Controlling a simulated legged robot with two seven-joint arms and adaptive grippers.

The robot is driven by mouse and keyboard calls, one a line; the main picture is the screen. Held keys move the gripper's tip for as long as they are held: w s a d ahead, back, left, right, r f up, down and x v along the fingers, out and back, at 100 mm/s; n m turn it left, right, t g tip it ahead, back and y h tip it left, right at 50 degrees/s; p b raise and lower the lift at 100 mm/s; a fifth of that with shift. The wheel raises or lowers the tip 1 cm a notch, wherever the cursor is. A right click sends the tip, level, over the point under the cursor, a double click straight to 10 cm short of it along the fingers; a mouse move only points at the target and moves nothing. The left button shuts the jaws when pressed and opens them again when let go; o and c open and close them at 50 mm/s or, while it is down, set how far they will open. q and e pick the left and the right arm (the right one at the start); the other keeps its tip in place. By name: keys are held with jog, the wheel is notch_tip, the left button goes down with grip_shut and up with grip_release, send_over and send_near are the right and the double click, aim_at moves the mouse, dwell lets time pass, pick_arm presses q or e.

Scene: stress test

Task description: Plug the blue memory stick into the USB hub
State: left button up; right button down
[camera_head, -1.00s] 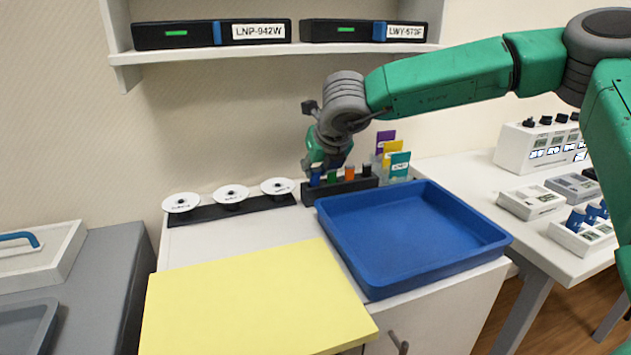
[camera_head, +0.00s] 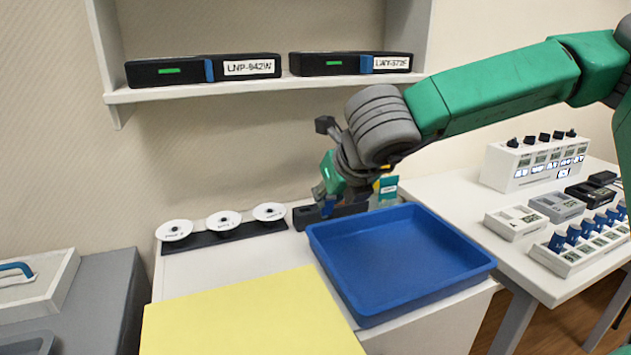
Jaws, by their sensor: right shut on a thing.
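My right gripper (camera_head: 326,198) is over the left end of a black block (camera_head: 304,218) at the back of the white cabinet top. It is shut on a small blue piece (camera_head: 328,208), which looks like the blue memory stick. The gripper and wrist hide much of the block and any other sticks in it. I cannot tell whether the stick is still in the block. Which thing is the USB hub is not clear from this view. My left gripper is not in view.
A blue tray (camera_head: 400,297) and a yellow sheet (camera_head: 250,318) lie in front. Three white discs (camera_head: 222,221) stand at left. Two black boxes (camera_head: 203,69) sit on the shelf (camera_head: 270,88) above. The right table (camera_head: 455,195) holds white devices (camera_head: 535,162) and a row of blue-topped switches (camera_head: 580,245).

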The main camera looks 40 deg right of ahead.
jog(key=s+a+r+g+p, duration=0.2)
jog(key=s+g+p, duration=0.1)
jog(key=s+p, duration=0.5)
jog(key=s, duration=0.3)
jog(key=shift+a+g+y, duration=0.3)
jog(key=shift+y, duration=0.1)
